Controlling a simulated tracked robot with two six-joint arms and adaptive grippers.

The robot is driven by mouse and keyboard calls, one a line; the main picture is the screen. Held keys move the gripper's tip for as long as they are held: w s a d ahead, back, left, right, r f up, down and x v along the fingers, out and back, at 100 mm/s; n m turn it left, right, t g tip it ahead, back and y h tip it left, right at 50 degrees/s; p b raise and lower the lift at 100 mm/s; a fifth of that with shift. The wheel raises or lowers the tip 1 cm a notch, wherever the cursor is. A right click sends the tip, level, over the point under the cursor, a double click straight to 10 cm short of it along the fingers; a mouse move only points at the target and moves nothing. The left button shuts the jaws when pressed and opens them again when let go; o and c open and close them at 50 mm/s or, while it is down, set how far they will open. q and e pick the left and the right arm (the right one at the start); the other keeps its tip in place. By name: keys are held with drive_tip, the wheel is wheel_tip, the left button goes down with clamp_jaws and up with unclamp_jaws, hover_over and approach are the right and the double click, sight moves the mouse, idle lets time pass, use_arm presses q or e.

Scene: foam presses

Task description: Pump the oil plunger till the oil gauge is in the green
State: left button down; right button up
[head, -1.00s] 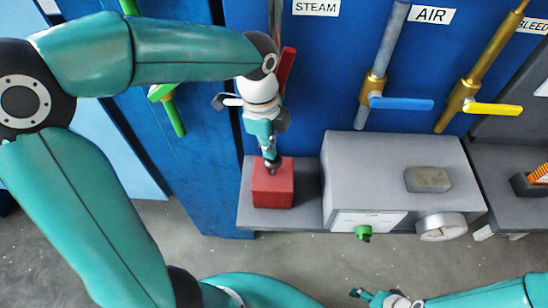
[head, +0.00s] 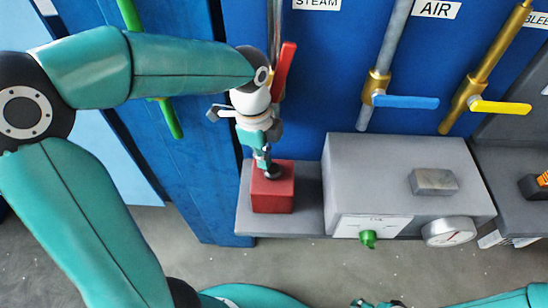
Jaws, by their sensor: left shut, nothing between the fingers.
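The red block (head: 272,194) sits on the left part of the grey shelf, with a dark round knob (head: 273,172) on its top that looks like the plunger. My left gripper (head: 263,165) is shut with nothing in it, pointing down right at this knob; whether it touches is hard to tell. A round white dial gauge (head: 449,232) with a dark needle is on the front of the grey box; its coloured zones are too small to read. My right gripper (head: 378,303) shows only partly at the bottom edge, far from the block.
The grey box (head: 395,165) stands right of the red block, with a green knob (head: 369,238) on its white front panel and a small grey block (head: 433,182) on top. Red (head: 284,70), blue (head: 405,102) and yellow (head: 500,107) valve handles are on pipes behind.

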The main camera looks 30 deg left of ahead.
use_arm(q)
drive_tip(key=shift+s+a+r, duration=0.1)
drive_tip(key=shift+a+r, duration=0.05)
drive_tip(key=shift+a, duration=0.3)
drive_tip(key=shift+s+a+r, duration=0.1)
drive_tip(key=shift+a, duration=0.35)
drive_tip(key=shift+d, duration=0.1)
wheel_tip(320, 180, up, 7)
drive_tip(key=shift+a+r, duration=0.15)
drive_tip(key=shift+a, duration=0.25)
idle(0.8)
